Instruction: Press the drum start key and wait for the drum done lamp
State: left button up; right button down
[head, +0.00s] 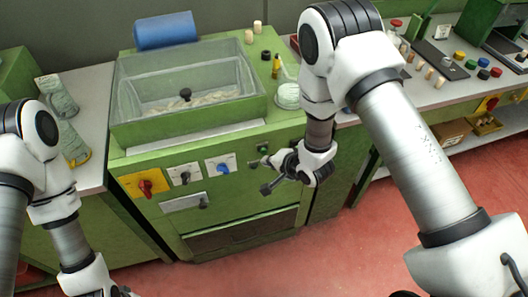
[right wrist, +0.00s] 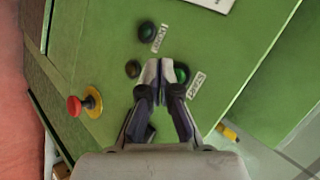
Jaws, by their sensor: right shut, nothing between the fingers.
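The green machine (head: 235,190) with the clear-lidded drum bin (head: 190,85) stands in the middle of the head view. In the right wrist view, a round green key (right wrist: 182,73) sits on its panel beside a small white label (right wrist: 196,86), too blurred to read surely. My right gripper (right wrist: 160,70) is shut and empty, its tips just beside the green key; I cannot tell whether they touch it. Two dark round fittings, one upper (right wrist: 147,31) and one lower (right wrist: 133,68), are close by; neither looks lit. My left gripper (head: 105,284) is partly cut off at the bottom edge.
A red button on a yellow collar (right wrist: 82,104) sticks out at the left of the wrist view. The front panel has a red knob on a yellow plate (head: 145,184) and a blue knob (head: 222,166). Corks and coloured caps stand on the right counter (head: 445,95). Red floor lies in front.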

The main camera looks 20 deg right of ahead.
jog(key=shift+w, duration=0.1)
jog(key=shift+w, duration=0.35)
jog(key=shift+w, duration=0.45)
dwell(0.5)
jog(key=shift+s, duration=0.1)
jog(key=shift+s+p, duration=0.4)
jog(key=shift+s, duration=0.4)
jog(key=shift+s, duration=0.1)
jog(key=s+p, duration=0.1)
jog(key=s, duration=0.3)
jog(key=shift+s+d, duration=0.1)
jog(key=shift+s, duration=0.3)
